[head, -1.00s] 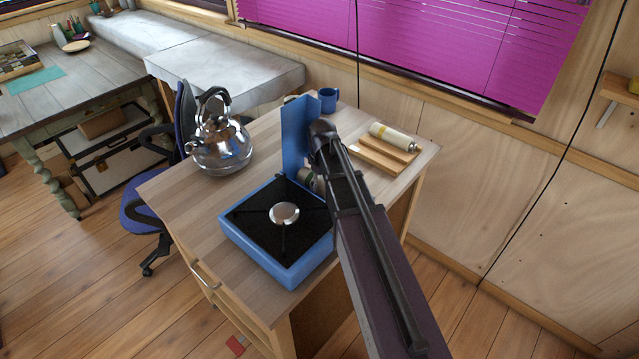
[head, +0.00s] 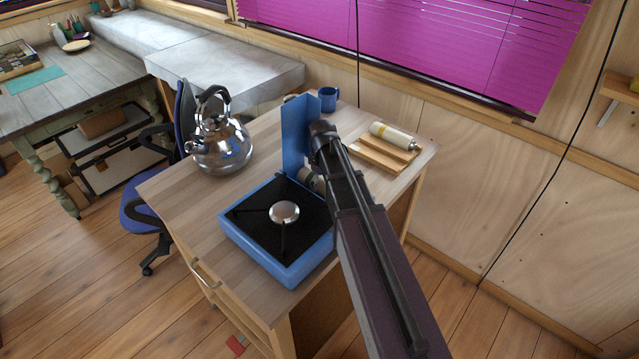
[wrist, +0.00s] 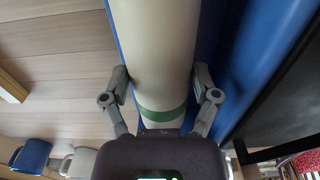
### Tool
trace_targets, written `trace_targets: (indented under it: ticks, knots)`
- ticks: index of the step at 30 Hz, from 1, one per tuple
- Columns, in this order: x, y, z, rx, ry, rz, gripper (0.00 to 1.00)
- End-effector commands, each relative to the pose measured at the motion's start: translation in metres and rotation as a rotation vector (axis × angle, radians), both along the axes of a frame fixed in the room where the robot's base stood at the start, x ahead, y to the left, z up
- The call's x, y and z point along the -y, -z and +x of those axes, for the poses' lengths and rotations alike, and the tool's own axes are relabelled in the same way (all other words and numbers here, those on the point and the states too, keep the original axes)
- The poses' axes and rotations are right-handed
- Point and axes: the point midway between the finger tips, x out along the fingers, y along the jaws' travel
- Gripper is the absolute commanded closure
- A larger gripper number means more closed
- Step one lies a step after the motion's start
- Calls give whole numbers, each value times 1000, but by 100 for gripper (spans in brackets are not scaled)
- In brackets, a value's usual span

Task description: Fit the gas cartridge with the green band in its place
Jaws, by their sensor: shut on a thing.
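The gas cartridge with the green band (wrist: 161,113) is a cream cylinder between the two fingers of my gripper (wrist: 161,74) in the wrist view. The fingers are shut on it near the band. It lies lengthwise along a blue metal edge of the camping stove; I cannot tell whether it is seated. In the head view the blue stove (head: 252,246) stands on the desk, with a black top, a round burner and an upright blue panel (head: 296,140). A small part of the cartridge (head: 305,178) shows beside my arm, which hides the rest and my fingers.
A second cream cartridge (head: 393,135) lies on a wooden rack (head: 376,157) at the desk's back right. A steel kettle (head: 221,150) stands left of the stove. A blue mug (head: 329,99) stands at the back. Bare desk (head: 190,190) shows left of the stove.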

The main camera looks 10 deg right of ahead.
Motion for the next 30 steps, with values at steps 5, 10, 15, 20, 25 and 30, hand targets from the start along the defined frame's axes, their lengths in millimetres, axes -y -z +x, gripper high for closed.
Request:
trace_targets:
  ticks: [5,10,15,20,25,30]
  knots:
    - [0,0,0,0,0,0,83]
    - [0,2,0,0,0,0,83]
    - [0,5,0,0,0,0,83]
    - [0,6,0,0,0,0,83]
    - [0,6,0,0,0,0,83]
    - [0,6,0,0,0,0,83]
